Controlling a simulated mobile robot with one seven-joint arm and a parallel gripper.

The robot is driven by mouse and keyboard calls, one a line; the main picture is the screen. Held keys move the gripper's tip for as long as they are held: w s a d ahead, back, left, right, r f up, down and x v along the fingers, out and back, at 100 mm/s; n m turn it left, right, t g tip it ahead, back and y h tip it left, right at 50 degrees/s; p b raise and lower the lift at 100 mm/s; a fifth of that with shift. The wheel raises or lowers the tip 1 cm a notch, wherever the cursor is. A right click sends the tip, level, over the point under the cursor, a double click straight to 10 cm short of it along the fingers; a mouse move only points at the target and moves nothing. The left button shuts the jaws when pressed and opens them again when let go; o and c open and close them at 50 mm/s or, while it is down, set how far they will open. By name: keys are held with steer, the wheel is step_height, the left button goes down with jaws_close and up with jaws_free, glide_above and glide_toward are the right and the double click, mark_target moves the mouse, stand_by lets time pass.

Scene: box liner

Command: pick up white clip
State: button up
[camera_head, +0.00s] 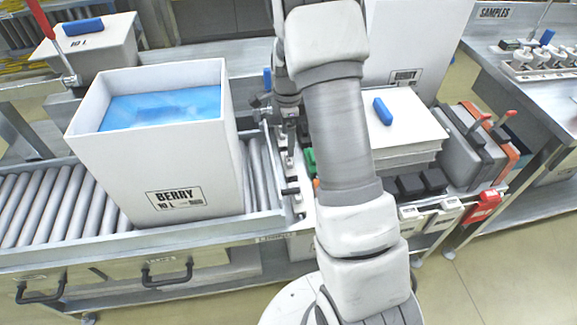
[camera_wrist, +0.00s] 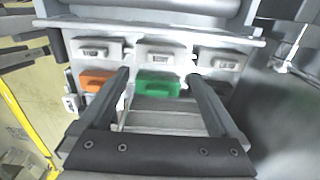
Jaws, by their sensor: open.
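In the wrist view, white clips sit in a row on a pale rack: a left white clip (camera_wrist: 95,51), a middle white clip (camera_wrist: 160,50) and a right white clip (camera_wrist: 220,56). Below them are an orange clip (camera_wrist: 97,82), a green clip (camera_wrist: 158,84) and a black clip, partly behind my right finger. My gripper (camera_wrist: 158,75) is open, with nothing between its fingers. Its fingertips straddle the green clip in the picture, just below the middle white clip; I cannot tell the height gap. In the head view, my gripper (camera_head: 288,118) is partly hidden by my arm.
A white BERRY box (camera_head: 180,170) with blue liner stands on the roller conveyor (camera_head: 50,205) at left. Right of my arm are a stack of white sheets (camera_head: 410,120) with a blue item (camera_head: 383,111), grey cases (camera_head: 465,145) and a red tag (camera_head: 484,206).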

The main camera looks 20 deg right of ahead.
mark_target(289, 164)
step_height(289, 164, down, 8)
steer(key=shift+d+b, duration=0.15)
steer(key=shift+b, duration=0.5)
steer(key=c, duration=1.4)
steer(key=shift+r, duration=0.1)
steer(key=shift+c, duration=0.2)
